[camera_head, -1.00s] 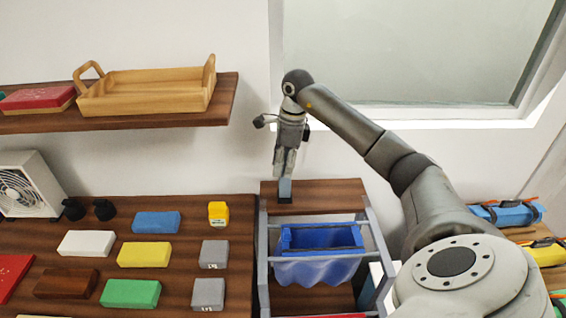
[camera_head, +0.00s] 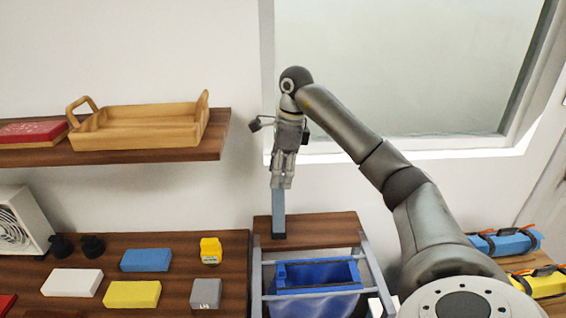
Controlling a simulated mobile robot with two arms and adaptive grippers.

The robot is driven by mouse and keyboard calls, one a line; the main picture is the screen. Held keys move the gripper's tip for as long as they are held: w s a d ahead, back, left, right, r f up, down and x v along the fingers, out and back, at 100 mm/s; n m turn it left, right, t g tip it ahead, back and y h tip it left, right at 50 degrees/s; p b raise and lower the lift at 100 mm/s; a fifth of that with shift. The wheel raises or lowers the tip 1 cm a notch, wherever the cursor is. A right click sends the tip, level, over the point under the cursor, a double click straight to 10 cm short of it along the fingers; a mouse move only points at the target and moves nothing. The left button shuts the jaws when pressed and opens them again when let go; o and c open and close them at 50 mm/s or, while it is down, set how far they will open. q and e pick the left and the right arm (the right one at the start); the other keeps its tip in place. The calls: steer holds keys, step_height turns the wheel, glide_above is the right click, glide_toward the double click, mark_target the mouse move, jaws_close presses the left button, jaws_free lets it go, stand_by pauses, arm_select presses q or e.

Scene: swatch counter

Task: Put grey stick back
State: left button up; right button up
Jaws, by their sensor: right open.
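A slim blue-grey stick (camera_head: 278,211) stands upright with its foot in a small dark base (camera_head: 279,236). The base is on a brown wooden board (camera_head: 325,229) behind the blue bin. It is the only stick I see, and its colour looks more blue than plain grey. My right gripper (camera_head: 282,184) points down just above the stick's top, with its fingers open. The fingertips are at or very near the top end; I cannot tell if they touch it. My left gripper is not in view.
A blue bin (camera_head: 318,274) hangs in a grey frame in front of the board. Coloured blocks, such as a yellow one (camera_head: 132,294), lie on the table at left. A wooden tray (camera_head: 140,137) sits on a wall shelf. Blue and yellow cases stand at right.

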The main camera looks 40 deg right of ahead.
steer(key=shift+s+d+r, duration=0.15)
steer(key=shift+r, duration=0.85)
steer(key=shift+s+d+r, duration=0.1)
steer(key=shift+r, duration=0.9)
steer(key=shift+f, duration=0.1)
